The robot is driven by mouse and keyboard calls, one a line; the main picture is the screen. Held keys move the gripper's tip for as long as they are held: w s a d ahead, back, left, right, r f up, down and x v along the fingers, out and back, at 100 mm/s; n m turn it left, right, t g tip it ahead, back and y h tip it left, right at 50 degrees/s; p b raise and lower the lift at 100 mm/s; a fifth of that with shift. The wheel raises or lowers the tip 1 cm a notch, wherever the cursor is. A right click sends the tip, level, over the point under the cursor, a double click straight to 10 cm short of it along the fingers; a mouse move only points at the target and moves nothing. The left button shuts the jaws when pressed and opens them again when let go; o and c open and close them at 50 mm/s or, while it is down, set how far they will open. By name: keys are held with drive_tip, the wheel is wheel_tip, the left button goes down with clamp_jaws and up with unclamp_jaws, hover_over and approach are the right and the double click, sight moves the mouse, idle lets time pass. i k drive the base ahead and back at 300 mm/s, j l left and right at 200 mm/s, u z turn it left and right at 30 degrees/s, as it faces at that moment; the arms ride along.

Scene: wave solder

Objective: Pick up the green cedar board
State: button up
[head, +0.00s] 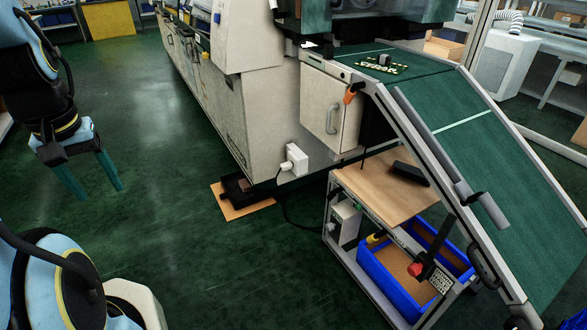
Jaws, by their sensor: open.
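A small green circuit board (376,67) with pale components and a dark block on it lies on the flat upper part of the green conveyor belt (425,68), at the top right of the head view. I cannot tell for sure that it is the cedar board. My gripper (94,193) is at the left, pointing down over open floor. Its two teal fingers are apart and empty. It is well away from the board, with the machine's side between them in the picture.
A large cream machine (262,110) fills the middle. The belt slopes down to the right beside a metal rail (430,150). Below stands a wooden-topped cart (385,195) with a blue bin (400,295). A black box on a board (245,195) lies on the floor. The green floor at left is clear.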

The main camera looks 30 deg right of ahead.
sight(383, 64)
drive_tip(key=z, duration=1.4)
